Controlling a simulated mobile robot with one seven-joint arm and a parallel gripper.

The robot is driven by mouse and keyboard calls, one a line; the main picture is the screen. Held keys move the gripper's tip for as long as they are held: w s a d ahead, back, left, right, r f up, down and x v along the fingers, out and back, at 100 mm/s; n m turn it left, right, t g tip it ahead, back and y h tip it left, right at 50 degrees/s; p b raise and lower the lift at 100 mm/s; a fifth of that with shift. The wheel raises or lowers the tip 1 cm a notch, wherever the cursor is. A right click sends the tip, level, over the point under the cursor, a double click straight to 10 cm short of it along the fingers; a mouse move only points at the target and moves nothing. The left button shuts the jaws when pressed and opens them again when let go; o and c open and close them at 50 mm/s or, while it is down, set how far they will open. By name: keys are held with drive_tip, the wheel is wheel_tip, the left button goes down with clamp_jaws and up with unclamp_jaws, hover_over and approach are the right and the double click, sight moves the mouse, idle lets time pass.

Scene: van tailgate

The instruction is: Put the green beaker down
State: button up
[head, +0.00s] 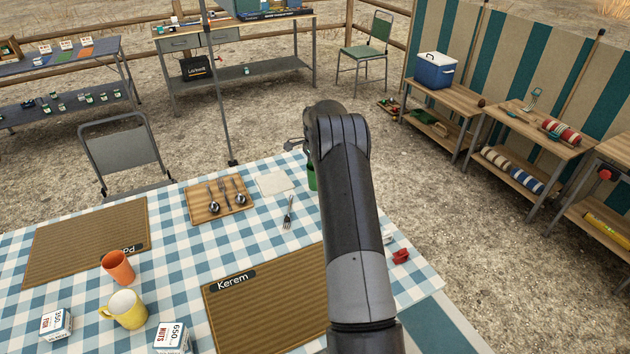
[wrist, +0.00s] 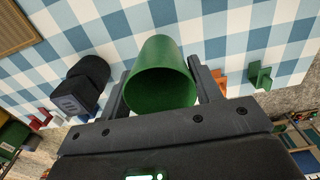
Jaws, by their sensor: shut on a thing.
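The green beaker (wrist: 160,82) is between the two fingers of my gripper (wrist: 157,92) in the wrist view, with its open rim towards the camera. My gripper is shut on it. In the head view my arm hides most of the beaker; a green sliver (head: 311,178) shows at the arm's left edge, over the far right part of the table. The table (head: 175,203) has a blue and white checked cloth. I cannot tell whether the beaker touches the cloth.
A wooden tray (head: 203,213) with cutlery, a white napkin (head: 274,184) and a fork (head: 288,212) lie left of my arm. An orange cup (head: 118,267), a yellow mug (head: 124,309) and a placemat (head: 265,298) are nearer. A red item (head: 401,256) lies at the right edge.

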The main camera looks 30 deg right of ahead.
drive_tip(key=shift+w+a+f, duration=0.1)
drive_tip(key=shift+f, duration=1.95)
drive_tip(key=o, duration=1)
drive_tip(key=shift+f, duration=0.15)
drive_tip(key=shift+c, duration=0.2)
